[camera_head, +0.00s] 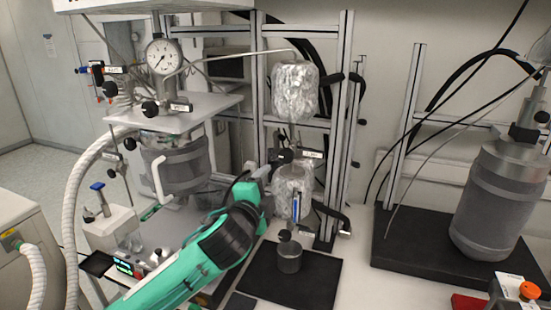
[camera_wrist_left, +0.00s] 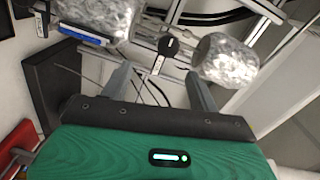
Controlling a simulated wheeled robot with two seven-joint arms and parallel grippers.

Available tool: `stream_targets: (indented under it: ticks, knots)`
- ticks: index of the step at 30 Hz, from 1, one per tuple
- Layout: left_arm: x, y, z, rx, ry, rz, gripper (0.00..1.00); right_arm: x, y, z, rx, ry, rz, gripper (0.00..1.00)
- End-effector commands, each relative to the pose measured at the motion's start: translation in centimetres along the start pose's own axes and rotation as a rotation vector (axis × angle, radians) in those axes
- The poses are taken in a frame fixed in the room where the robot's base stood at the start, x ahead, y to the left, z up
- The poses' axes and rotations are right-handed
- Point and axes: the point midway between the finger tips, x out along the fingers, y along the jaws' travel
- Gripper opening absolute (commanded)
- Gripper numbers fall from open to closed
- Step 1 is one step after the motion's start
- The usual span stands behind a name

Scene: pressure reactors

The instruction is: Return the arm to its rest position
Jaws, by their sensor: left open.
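My left arm (camera_head: 185,268), green with a black joint, comes in from the lower left and reaches over the bench. Its gripper (camera_head: 264,174) is in front of the frame, close to the foil-wrapped vessels. In the left wrist view the two grey fingers of the left gripper (camera_wrist_left: 159,78) stand apart with nothing held between them. Black valve handles and foil-wrapped parts show beyond the fingers; I cannot tell the exact distance to them. My right gripper is not in view.
A reactor with a pressure gauge (camera_head: 163,57) stands at left. An upper foil-wrapped vessel (camera_head: 295,92) hangs on the metal frame (camera_head: 344,120). A large grey cylinder (camera_head: 495,205) stands at right. The white bench (camera_head: 375,285) has bare room between.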

Motion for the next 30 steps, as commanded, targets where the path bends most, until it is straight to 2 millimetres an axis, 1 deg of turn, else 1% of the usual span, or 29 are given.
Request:
stream_targets:
  ticks: [1, 2, 5, 6, 8, 9, 14, 15, 17, 18, 20, 23, 26, 27, 29, 30]
  knots:
    - [-0.5, 1.4, 0.3, -0.040, -0.012, 0.027, 0.61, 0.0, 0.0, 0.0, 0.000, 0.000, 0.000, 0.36]
    - [-0.9, 2.2, 0.6, -0.069, -0.020, 0.043, 0.61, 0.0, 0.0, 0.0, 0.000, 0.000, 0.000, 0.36]
    - [-2.4, 5.4, 1.6, -0.180, -0.060, 0.108, 0.61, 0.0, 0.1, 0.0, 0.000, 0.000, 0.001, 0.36]
    - [-3.2, 6.8, 2.1, -0.227, -0.081, 0.137, 0.61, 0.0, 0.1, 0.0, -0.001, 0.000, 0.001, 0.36]
    - [-4.4, 8.7, 2.8, -0.299, -0.112, 0.177, 0.61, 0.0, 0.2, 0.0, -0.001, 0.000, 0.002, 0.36]
    - [-5.2, 10.0, 3.3, -0.345, -0.135, 0.204, 0.61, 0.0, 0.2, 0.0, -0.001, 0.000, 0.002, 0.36]
    - [-8.9, 15.0, 5.2, -0.523, -0.238, 0.308, 0.61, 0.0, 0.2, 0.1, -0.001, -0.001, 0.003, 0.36]
    - [-10.0, 16.3, 5.8, -0.566, -0.267, 0.333, 0.61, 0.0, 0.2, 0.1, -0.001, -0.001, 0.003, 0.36]
    - [-11.6, 18.1, 6.4, -0.630, -0.312, 0.371, 0.61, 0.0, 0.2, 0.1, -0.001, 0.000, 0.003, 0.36]
    - [-12.8, 19.3, 6.9, -0.672, -0.344, 0.395, 0.61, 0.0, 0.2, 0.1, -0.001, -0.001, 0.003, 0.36]
    - [-14.6, 21.0, 7.6, -0.731, -0.394, 0.430, 0.61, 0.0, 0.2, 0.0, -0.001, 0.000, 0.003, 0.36]
    - [-17.9, 23.8, 8.7, -0.828, -0.483, 0.487, 0.61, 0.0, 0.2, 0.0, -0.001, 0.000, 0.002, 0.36]
    - [-21.5, 26.4, 9.7, -0.919, -0.578, 0.540, 0.61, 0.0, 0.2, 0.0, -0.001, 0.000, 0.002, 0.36]
    - [-23.0, 27.3, 10.0, -0.954, -0.619, 0.561, 0.61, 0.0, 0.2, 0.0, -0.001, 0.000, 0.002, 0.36]
    - [-25.3, 28.7, 10.5, -1.003, -0.681, 0.590, 0.61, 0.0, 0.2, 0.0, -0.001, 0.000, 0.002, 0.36]
    - [-26.9, 29.6, 10.8, -1.034, -0.724, 0.609, 0.61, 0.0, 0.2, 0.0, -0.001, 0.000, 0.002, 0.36]
